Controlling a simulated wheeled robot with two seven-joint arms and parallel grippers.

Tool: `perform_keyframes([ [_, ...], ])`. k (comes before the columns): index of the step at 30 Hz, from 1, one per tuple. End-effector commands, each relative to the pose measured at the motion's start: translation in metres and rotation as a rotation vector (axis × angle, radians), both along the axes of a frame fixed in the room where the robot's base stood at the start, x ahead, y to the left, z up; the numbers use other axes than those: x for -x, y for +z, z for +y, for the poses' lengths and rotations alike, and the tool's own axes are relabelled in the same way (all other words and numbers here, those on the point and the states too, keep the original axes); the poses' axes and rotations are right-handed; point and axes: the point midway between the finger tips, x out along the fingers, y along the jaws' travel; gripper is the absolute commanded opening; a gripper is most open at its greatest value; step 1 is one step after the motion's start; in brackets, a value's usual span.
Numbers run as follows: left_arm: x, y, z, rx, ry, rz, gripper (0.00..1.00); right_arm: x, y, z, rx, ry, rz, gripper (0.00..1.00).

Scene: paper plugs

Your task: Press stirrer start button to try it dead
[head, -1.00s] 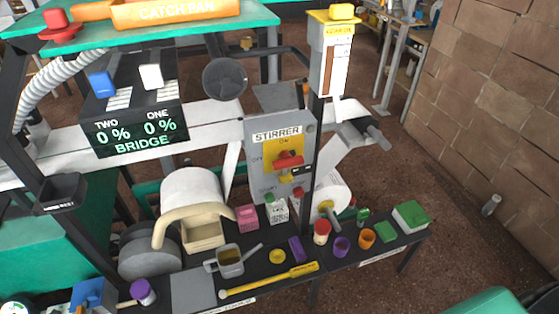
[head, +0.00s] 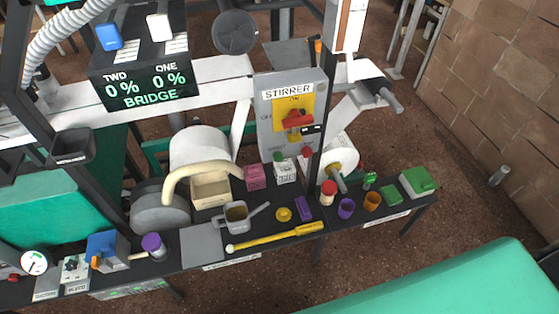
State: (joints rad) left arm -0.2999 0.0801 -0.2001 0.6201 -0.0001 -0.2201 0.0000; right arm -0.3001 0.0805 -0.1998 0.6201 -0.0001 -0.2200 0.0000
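The stirrer box (head: 268,108) is a grey upright panel labelled STIRRER, right of centre in the head view. A red rotary handle (head: 297,119) sits on its yellow plate, with a yellow piece and a small black tag just below. Low on the panel are a green button (head: 279,157) at left and a red button (head: 307,152) at right. Small lettering above the green one is too blurred to read surely. Neither of my grippers shows in the head view.
A dark bench (head: 325,215) below the panel holds a grey pot (head: 236,217), a yellow bar (head: 275,237), jars, cups and small boxes. The bridge display (head: 143,87) reads 0 % twice. A brick wall (head: 510,90) stands at right, with open brown floor before it.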

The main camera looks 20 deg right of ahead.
Motion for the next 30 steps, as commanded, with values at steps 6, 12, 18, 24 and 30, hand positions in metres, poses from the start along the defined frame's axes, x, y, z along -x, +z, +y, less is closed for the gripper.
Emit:
perform_keyframes([
  [6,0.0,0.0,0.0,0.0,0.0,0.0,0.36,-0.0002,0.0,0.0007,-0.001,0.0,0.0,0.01],
  [12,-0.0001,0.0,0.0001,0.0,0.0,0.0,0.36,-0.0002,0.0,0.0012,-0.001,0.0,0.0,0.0],
  [18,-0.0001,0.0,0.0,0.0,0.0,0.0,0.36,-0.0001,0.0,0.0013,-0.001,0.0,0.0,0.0],
  [24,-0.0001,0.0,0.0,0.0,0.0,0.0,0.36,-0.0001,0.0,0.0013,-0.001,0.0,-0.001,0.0],
  [30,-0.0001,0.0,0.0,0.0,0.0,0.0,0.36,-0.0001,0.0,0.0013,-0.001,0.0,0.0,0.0],
])
